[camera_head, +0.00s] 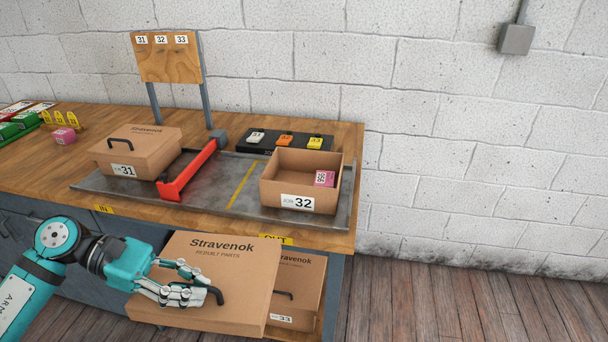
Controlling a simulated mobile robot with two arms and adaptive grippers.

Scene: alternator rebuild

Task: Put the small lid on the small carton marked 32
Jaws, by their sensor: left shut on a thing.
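The small carton marked 32 (272,192) stands open on the right part of the grey metal tray, with a pink block (324,179) inside it. My left gripper (205,287) is shut on the dark handle of a brown cardboard lid (232,257) printed "Stravenok". The lid is held tilted in front of the bench's front edge, below and to the left of carton 32, apart from it. The gripper fingers hide part of the handle. My right gripper is not in view.
A lidded carton marked 31 (137,153) stands left on the tray (222,185), beside a red bar (187,172). A black holder (259,147) with coloured tags stands behind carton 32. A carton marked 33 (297,292) sits below the bench top, partly behind the held lid.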

